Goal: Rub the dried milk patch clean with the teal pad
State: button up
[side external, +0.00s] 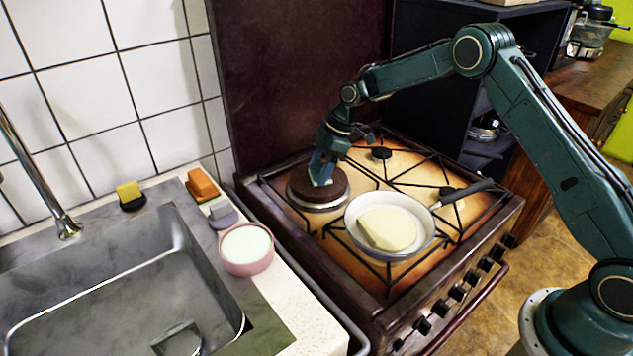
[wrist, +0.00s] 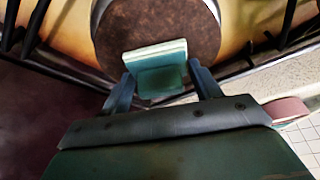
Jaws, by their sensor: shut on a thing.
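The teal pad (wrist: 158,70) is held between the two fingers of my gripper (wrist: 160,85) in the wrist view. In the side external view my gripper (side external: 322,172) points down over the round brown plate (side external: 334,186) at the cooker's back left. The teal pad shows there as a small light patch (side external: 319,182) low between the fingers. The pad is at or just above the brown plate; I cannot tell whether it touches. The brown plate also fills the top of the wrist view (wrist: 150,28). I cannot make out a dried milk patch in either view.
A white pan (side external: 358,240) with a pale yellow lump (side external: 388,229) stands on the cooker, right of the plate. Black grates (side external: 410,178) surround it. A pink bowl (side external: 247,262), sponges (side external: 202,183) and a sink (side external: 100,290) lie to the left.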

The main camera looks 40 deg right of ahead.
aim_at(300, 186)
jog(key=shift+a, duration=2.15)
jog(key=shift+d, duration=3.95)
jog(key=shift+a, duration=4)
jog(key=shift+d, duration=4.05)
jog(key=shift+a, duration=4.15)
notch_tip(300, 186, up, 8)
